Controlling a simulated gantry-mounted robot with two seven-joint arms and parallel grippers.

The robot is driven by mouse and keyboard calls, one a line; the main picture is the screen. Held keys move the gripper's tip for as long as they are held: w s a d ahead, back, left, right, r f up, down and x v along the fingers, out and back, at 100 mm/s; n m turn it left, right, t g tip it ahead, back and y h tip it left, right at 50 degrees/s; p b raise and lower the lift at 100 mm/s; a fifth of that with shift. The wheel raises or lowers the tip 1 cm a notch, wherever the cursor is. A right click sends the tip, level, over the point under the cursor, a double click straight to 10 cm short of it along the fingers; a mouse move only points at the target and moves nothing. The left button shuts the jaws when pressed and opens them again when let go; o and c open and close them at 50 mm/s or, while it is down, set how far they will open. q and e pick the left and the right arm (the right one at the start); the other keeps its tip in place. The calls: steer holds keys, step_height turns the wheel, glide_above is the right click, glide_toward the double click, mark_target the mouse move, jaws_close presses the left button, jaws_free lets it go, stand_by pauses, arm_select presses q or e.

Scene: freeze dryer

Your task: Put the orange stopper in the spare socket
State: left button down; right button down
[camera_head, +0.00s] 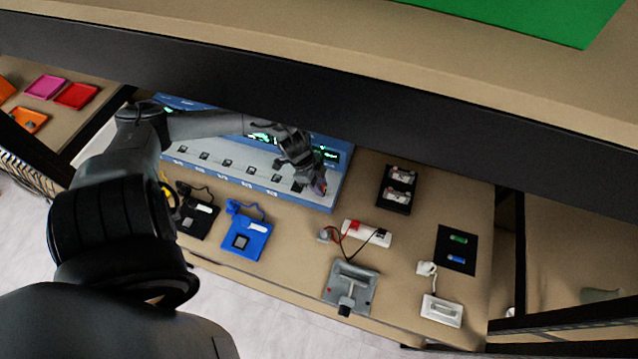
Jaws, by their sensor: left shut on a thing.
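My left gripper (314,183) reaches over the right end of the blue-and-white machine (336,190), fingers pointing down and to the right. It is shut on a small reddish-orange thing (322,181), which looks like the orange stopper; the fingers hide most of it. A row of small dark square sockets (227,163) runs along the machine's pale front deck, and the last one (297,187) lies just left of the fingertips. I cannot tell which socket is the spare one, or whether the held thing touches the deck. My right gripper is not in view.
A blue device (259,241) and a black device (206,221) lie in front of the machine. A grey fixture (350,286), white-and-red block (367,233), black tray (397,190) and black mat (455,250) are to the right. A dark beam (400,120) crosses above the bench.

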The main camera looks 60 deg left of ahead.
arm_select(q)
steer(key=shift+f, duration=0.35)
steer(key=c, duration=0.9)
jaws_free()
steer(key=shift+r, duration=0.15)
